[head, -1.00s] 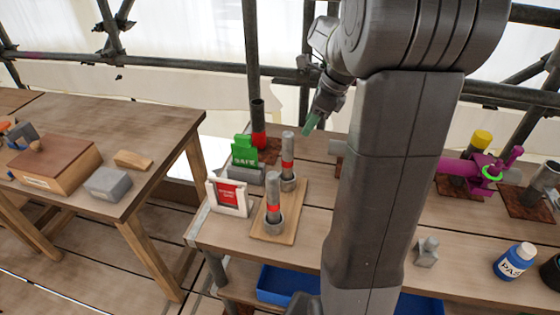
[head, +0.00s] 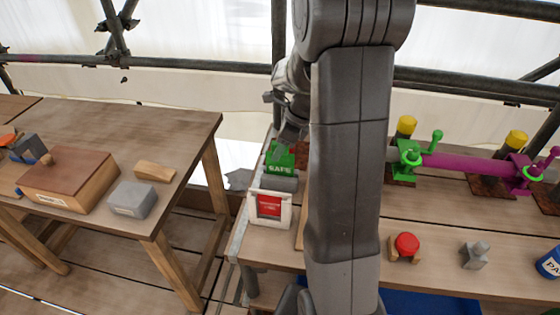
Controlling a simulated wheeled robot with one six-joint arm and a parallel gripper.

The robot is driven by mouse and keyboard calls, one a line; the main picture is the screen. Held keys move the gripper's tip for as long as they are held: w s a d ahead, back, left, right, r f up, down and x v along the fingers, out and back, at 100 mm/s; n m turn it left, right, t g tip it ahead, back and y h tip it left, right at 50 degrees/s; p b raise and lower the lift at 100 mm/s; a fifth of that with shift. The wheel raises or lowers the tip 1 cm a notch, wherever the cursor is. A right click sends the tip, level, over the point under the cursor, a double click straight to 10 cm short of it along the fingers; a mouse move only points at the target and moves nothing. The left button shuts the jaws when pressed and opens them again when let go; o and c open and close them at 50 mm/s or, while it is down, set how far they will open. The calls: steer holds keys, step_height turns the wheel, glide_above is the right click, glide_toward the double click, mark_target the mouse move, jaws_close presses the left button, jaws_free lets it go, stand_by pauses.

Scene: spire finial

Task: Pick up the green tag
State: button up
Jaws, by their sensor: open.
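The green tag (head: 279,160), marked SAFE, stands upright in a grey block (head: 281,183) on the right-hand bench, behind a white holder. My gripper (head: 283,150) is over the tag's top, with its fingers in front of or beside the tag's upper part. The fingers are small and partly merged with the tag in view, so I cannot tell whether they touch it. The gripper is open.
A white holder with a red card (head: 270,207) stands just in front of the tag. My arm hides the bench's middle. A magenta tube with green clamps (head: 460,163), a red-topped piece (head: 406,244) and a grey fitting (head: 474,254) are to the right. A left bench (head: 180,130) stands apart.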

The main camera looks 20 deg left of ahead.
jaws_close()
steer(key=shift+r, duration=0.15)
